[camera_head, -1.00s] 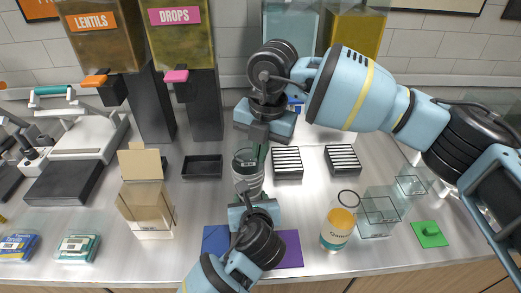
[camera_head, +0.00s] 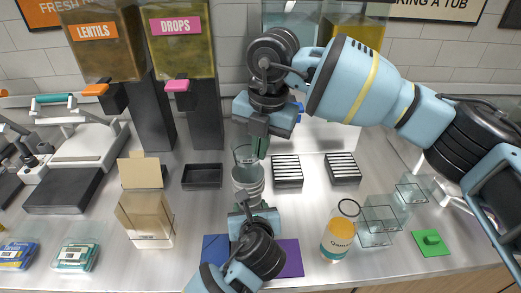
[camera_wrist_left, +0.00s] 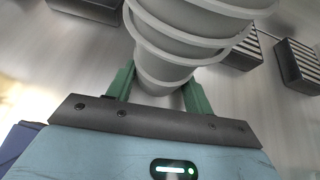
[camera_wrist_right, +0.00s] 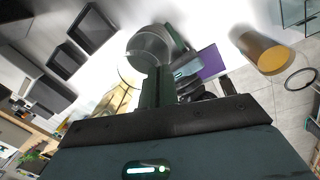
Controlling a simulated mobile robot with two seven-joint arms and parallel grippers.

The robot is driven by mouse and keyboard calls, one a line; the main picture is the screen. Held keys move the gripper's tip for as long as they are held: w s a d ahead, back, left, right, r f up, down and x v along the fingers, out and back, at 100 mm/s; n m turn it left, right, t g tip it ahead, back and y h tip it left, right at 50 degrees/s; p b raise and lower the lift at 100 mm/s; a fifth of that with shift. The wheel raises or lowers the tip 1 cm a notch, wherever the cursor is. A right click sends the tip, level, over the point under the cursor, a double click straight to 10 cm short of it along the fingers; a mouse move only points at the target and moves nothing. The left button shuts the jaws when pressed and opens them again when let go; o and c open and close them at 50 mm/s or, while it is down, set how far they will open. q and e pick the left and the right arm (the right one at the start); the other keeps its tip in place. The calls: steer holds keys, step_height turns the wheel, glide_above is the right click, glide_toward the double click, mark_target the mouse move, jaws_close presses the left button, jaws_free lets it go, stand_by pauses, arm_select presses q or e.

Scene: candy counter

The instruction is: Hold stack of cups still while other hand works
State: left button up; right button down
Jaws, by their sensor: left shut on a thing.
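A stack of clear cups (camera_head: 247,180) stands upright mid-counter. My left gripper (camera_head: 247,207) is low on its near side, shut on it; the left wrist view shows the ringed stack (camera_wrist_left: 185,35) between its green fingers (camera_wrist_left: 158,92). My right gripper (camera_head: 259,150) is above the stack, its fingers close together at the rim of the top clear cup (camera_head: 243,155). It appears shut on that cup's wall, with the cup raised partly out of the stack. The cup (camera_wrist_right: 148,45) also shows at the fingertips (camera_wrist_right: 158,75) in the right wrist view.
A small black tray (camera_head: 202,176) and two striped black boxes (camera_head: 287,171) lie behind. A jar of orange contents (camera_head: 338,238) and clear containers (camera_head: 376,226) stand right, a cardboard box (camera_head: 146,215) left. A blue and purple mat (camera_head: 290,258) lies in front.

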steer(key=shift+r, duration=1.9)
arm_select(q)
steer(key=o, duration=0.8)
steer(key=shift+o, duration=0.2)
steer(key=shift+s, duration=0.15)
steer(key=shift+v, duration=3.1)
steer(key=shift+r, duration=0.1)
